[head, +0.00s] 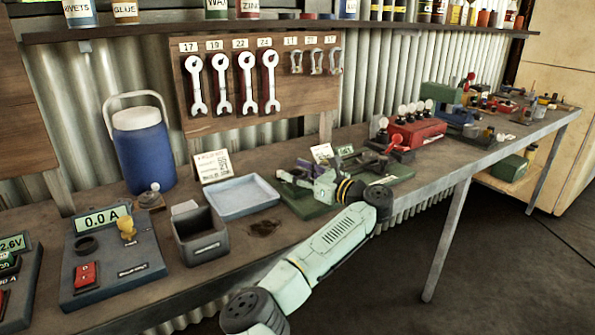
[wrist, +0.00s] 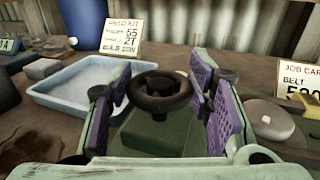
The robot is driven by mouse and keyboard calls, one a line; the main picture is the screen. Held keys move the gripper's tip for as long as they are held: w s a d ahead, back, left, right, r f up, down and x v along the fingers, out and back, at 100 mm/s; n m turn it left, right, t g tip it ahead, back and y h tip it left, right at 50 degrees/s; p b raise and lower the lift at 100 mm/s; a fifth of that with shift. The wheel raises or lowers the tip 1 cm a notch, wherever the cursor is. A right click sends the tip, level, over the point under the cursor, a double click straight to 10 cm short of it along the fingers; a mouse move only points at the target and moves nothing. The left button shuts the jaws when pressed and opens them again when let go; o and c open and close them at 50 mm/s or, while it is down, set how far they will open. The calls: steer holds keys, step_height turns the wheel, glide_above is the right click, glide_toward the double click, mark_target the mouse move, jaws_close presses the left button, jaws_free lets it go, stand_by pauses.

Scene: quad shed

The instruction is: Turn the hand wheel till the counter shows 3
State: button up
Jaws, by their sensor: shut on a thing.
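The hand wheel is a dark ring (wrist: 160,92) on a green base (wrist: 158,135), in the middle of the wrist view. My gripper (wrist: 160,100) has a purple pad on each side of the ring and is shut on it. In the head view my gripper (head: 312,180) is low over the green device on the bench, and its fingers and my arm hide most of the wheel.
A pale blue tray (head: 243,197) and a grey bin (head: 200,234) stand left of my gripper. A white weld kit card (head: 212,166) stands behind the tray. A job card (wrist: 302,80) is at the right in the wrist view. A red device (head: 415,132) is further right.

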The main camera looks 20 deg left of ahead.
mark_target(297, 172)
steer(key=shift+n+g+y+p, duration=0.3)
steer(key=shift+n+g, duration=0.85)
steer(key=shift+g, duration=0.65)
steer(key=shift+n+g+y+p, duration=0.25)
steer(key=shift+n+g, duration=0.9)
steer(key=shift+g, duration=0.65)
steer(key=shift+n+g, duration=0.6)
steer(key=shift+g, duration=0.3)
steer(key=o, duration=1.2)
steer(key=shift+r, duration=0.1)
step_height(297, 172, up, 10)
steer(key=shift+f, duration=0.1)
steer(key=shift+w, duration=0.1)
